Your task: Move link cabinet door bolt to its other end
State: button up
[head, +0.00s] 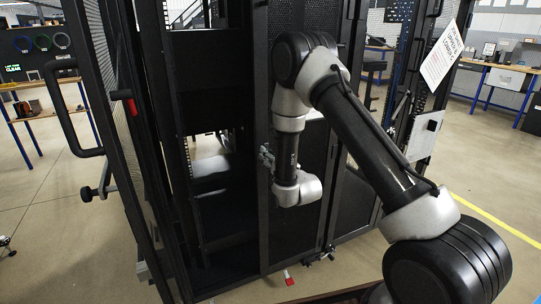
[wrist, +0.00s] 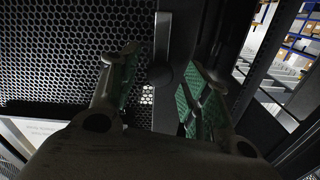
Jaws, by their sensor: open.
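In the wrist view, a dark upright bar with a short rounded tab (wrist: 160,75) stands at the perforated door's edge; it looks like the door bolt, but I cannot be sure. My gripper (wrist: 165,88) is open, with one green-padded finger on each side of this bar. The bar appears between the fingers; whether they touch it I cannot tell. In the head view, my gripper (head: 266,157) is small and partly hidden beside the dark cabinet door, at about mid-height. The bolt itself is not clear in the head view.
The open left mesh door carries a large handle (head: 62,110) and a red-tipped latch (head: 123,95). The right door (head: 430,125) stands open with a paper sign (head: 441,52). Workbenches stand behind; the floor at left is mostly clear.

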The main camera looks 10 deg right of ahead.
aim_at(266, 142)
jog(key=shift+w, duration=0.4)
grip_shut()
jog(key=shift+r, duration=1.75)
grip_release()
